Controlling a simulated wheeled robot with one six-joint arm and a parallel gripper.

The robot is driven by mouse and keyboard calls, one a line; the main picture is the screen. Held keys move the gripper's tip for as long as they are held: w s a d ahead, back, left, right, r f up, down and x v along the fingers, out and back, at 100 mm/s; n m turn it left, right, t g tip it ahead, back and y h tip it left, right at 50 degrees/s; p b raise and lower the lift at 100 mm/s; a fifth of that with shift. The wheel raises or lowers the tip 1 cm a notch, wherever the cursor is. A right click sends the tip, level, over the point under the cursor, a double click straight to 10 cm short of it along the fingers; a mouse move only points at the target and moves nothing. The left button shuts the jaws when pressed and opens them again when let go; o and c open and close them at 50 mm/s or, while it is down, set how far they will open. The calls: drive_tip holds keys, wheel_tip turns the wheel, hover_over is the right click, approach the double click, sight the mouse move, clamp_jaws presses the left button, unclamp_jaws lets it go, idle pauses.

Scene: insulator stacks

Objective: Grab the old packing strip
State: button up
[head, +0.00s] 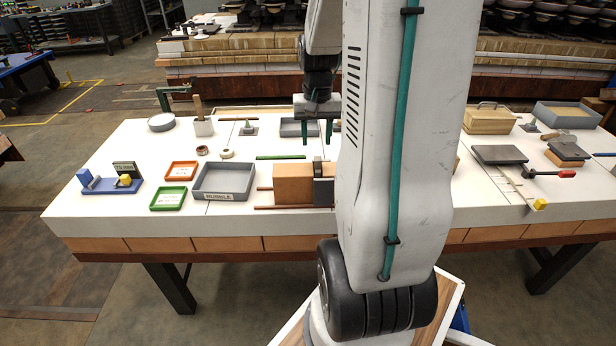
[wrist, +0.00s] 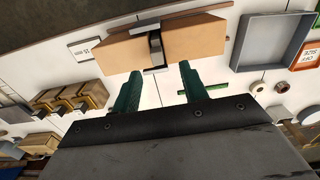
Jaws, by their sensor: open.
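A thin green strip (head: 280,157) lies flat on the white table, behind the brown block; it looks like the packing strip, but no label confirms this. In the wrist view the strip (wrist: 218,87) passes partly behind one green finger. My gripper (head: 318,134) points down with its two green fingers apart and nothing between them. It is above the table, near the strip's right end in the head view. In the wrist view the gap between my fingertips (wrist: 160,72) lies beside the strip, not around it.
The brown block (head: 293,184) with a grey clamp stands in front of the strip, with thin brown rods by it. A grey tray (head: 223,181), orange tray (head: 181,171), green tray (head: 168,198) and two small rolls (head: 227,154) lie left. My arm hides part of the table.

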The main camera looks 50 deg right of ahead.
sight(318, 159)
drive_tip(key=f, duration=0.8)
drive_tip(key=shift+d+f, duration=0.2)
drive_tip(key=shift+d, duration=0.2)
clamp_jaws()
